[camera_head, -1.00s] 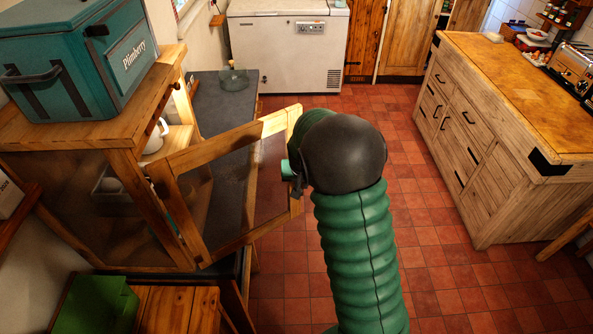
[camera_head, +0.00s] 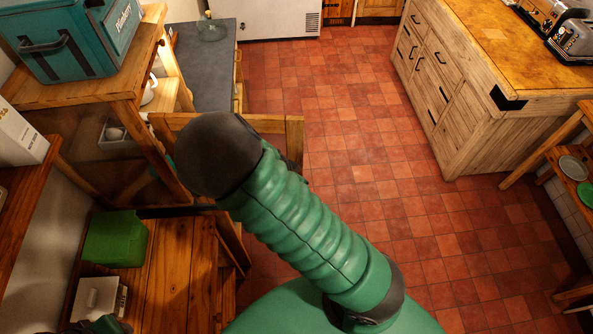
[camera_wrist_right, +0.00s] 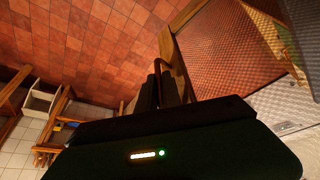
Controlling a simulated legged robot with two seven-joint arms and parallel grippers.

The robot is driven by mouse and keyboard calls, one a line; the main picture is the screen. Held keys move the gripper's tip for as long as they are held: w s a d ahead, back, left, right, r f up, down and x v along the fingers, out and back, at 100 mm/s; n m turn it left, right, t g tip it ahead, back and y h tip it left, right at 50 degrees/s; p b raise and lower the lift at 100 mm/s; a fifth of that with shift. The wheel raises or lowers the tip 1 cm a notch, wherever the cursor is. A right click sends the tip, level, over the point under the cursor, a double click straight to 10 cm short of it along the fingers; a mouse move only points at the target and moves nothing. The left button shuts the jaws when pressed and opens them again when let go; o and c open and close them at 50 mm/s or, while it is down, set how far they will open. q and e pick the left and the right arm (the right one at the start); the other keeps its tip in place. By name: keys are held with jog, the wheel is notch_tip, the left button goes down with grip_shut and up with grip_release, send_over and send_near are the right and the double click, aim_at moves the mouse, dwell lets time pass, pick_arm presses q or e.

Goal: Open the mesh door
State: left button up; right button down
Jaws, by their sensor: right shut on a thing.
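The mesh door (camera_head: 260,124) is a wooden frame standing swung out from the cabinet (camera_head: 75,95) on the left. My right forearm and wrist cover much of it in the head view. In the right wrist view, the door's mesh (camera_wrist_right: 215,50) fills the upper right, with its wooden frame edge (camera_wrist_right: 177,65) beside my right gripper (camera_wrist_right: 160,82). The right gripper is shut on the door; the exact contact is hard to see. In the head view it is hidden behind my wrist. A dark green sliver of what looks like my left gripper (camera_head: 100,325) shows at the bottom left; its fingers are unclear.
A teal cool box (camera_head: 75,45) sits on the cabinet. A green box (camera_head: 115,238) and a white item (camera_head: 98,297) rest on a wooden bench (camera_head: 170,285) at the lower left. A kitchen island (camera_head: 465,105) stands right. Tiled floor (camera_head: 350,120) between is clear.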

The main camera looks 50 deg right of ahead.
pick_arm(q)
jog(key=shift+s+a+r, duration=0.15)
jog(key=shift+a, duration=0.2)
pick_arm(e)
jog(key=shift+s+a, duration=0.4)
jog(key=shift+a, duration=0.35)
jog(key=c, duration=1.9)
grip_release()
jog(key=shift+d, duration=0.1)
pick_arm(q)
jog(key=shift+d, duration=0.25)
pick_arm(e)
jog(key=shift+o, duration=0.5)
jog(key=shift+w+d+f, duration=0.1)
